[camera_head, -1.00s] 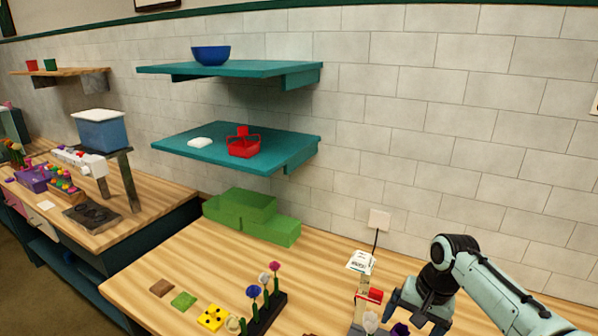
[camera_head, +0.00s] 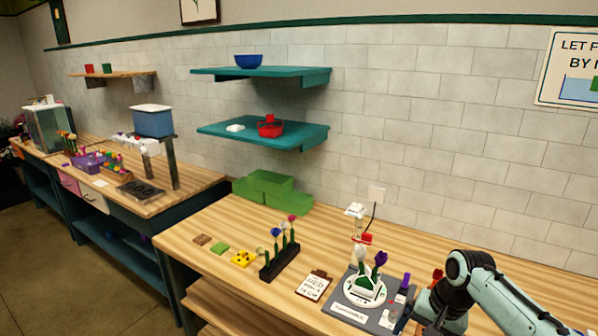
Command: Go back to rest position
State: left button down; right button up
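My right arm comes in from the right. Its gripper (camera_head: 424,318) is low over the table, just right of a grey board (camera_head: 345,312) that carries a white round holder (camera_head: 364,292). A white flower (camera_head: 361,256) and a purple flower (camera_head: 380,259) stand upright in the holder. The fingers are small and partly cut off by the bottom edge, so I cannot tell whether they are apart or hold anything. My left gripper is not in view.
A black rack (camera_head: 279,261) with several flowers stands left of a clipboard (camera_head: 314,285). Green boxes (camera_head: 272,189) are against the wall, below two teal shelves (camera_head: 262,136). A small red and white device (camera_head: 358,225) stands behind the board. Wood behind the clipboard is clear.

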jog(key=a+f+n+g+y, duration=0.1)
jog(key=a+f, duration=0.3)
jog(key=f, duration=0.9)
jog(key=a+f+n+y, duration=0.1)
jog(key=a+f, duration=0.2)
jog(key=f, duration=0.9)
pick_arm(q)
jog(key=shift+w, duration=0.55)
pick_arm(e)
jog(key=s+a+f, duration=0.3)
jog(key=s+f, duration=0.6)
jog(key=s, duration=0.2)
jog(key=s+a+f, duration=0.3)
jog(key=s+f, duration=0.6)
jog(key=s, duration=0.2)
jog(key=shift+s+a+f, duration=0.15)
jog(key=shift+s+f, duration=0.15)
